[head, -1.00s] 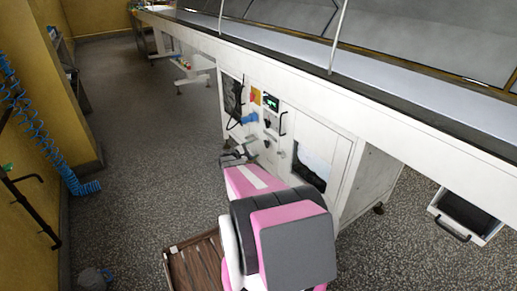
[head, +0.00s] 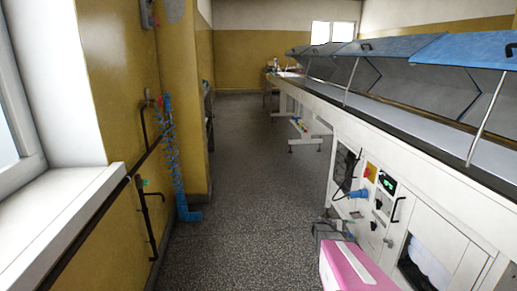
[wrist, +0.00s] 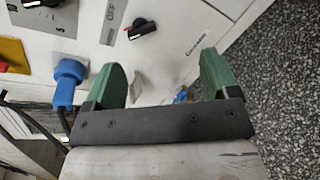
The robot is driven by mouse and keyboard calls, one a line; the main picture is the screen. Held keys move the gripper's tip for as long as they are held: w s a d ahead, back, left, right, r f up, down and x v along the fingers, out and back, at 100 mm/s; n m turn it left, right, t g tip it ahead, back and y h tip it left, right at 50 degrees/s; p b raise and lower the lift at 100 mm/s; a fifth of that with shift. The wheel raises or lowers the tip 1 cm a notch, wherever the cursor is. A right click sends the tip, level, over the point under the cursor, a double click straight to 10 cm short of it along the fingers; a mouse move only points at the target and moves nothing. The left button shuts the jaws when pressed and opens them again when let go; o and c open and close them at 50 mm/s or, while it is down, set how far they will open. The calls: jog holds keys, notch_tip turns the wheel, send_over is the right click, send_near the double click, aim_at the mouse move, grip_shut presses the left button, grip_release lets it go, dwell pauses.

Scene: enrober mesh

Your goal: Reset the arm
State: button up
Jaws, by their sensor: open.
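My gripper shows in the wrist view (wrist: 162,80) with its two green fingers spread apart and nothing between them. It is in front of the white machine cabinet (wrist: 185,30), near a black rotary knob (wrist: 141,29) and a blue plug (wrist: 69,80). I cannot tell whether it touches the panel.
The long white machine (head: 440,165) with raised covers (head: 480,48) runs along the right. A yellow wall with pipes and a blue coiled hose (head: 175,150) is on the left. The speckled floor (head: 245,170) between them is clear.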

jog(key=s+a+r+m+y, duration=0.2)
jog(key=s+a+y, duration=0.3)
jog(key=a, duration=0.5)
jog(key=s+a+r+m+y, duration=0.3)
jog(key=s+a+r+y, duration=0.2)
jog(key=s+a, duration=0.3)
jog(key=s+a+r+m+y, duration=0.3)
jog(key=s+a, duration=0.4)
jog(key=a, duration=0.6)
jog(key=r+y, duration=0.1)
jog(key=y, duration=0.1)
jog(key=shift+s+a+r+y, duration=0.2)
jog(key=shift+s+r+y, duration=0.05)
jog(key=shift+y, duration=0.15)
